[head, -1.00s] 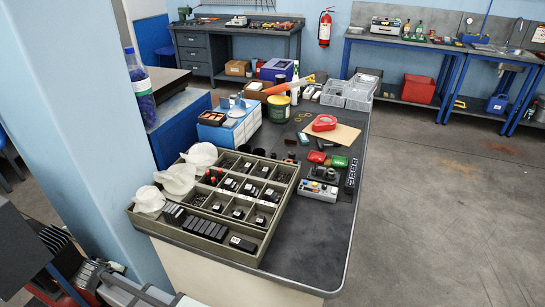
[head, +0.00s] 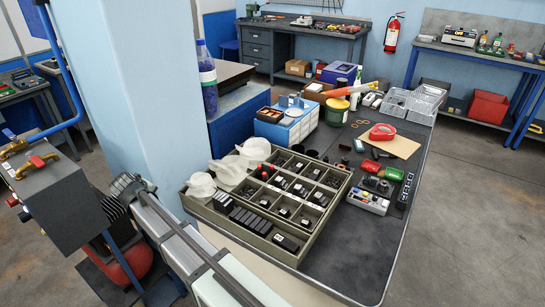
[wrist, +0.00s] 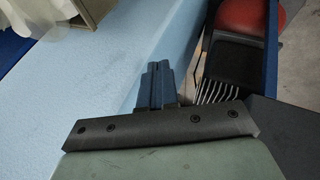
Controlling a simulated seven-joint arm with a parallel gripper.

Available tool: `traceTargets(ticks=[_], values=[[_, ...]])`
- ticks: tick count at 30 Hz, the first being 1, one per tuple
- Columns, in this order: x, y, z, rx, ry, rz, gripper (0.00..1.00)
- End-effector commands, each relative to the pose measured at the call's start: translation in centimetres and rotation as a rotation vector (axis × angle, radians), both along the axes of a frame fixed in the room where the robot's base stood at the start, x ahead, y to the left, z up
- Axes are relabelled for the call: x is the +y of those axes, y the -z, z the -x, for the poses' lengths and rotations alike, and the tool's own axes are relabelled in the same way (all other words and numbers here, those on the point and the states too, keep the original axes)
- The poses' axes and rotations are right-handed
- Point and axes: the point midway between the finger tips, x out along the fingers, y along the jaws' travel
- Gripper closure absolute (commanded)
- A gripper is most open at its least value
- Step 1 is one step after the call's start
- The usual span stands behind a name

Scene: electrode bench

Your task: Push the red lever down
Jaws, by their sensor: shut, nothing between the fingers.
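The red lever (head: 38,162) is a small handle on a brass valve on top of a grey box (head: 62,212), at the left of the head view. It looks raised at a slant, but its exact angle is hard to tell. My gripper (wrist: 154,70) shows in the wrist view with its two dark fingers together and nothing between them. In the head view my arm reaches up from the bottom, to the right of the grey box. The gripper is apart from the lever. The lever is not seen in the wrist view.
A second brass valve with a blue handle (head: 10,134) sits beside the red one. A blue pipe (head: 62,70) rises behind the box. A red tank (head: 126,264) and black ribbed machine stand between box and arm. A light blue pillar (head: 150,90) and a parts tray (head: 300,258) are to the right.

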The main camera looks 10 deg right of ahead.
Motion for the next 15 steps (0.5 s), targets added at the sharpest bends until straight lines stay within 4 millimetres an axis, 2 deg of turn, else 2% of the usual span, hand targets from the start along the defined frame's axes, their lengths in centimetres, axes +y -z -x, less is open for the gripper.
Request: traceTargets(ticks=[1, 3, 15], values=[[-2.0, -0.5, -0.8, 0.004, 0.018, -0.002, 1.00], [-4.2, -1.0, -1.8, 0.012, 0.037, -0.005, 1.00], [-16.5, -3.7, -5.8, 0.047, 0.127, -0.019, 1.00]])
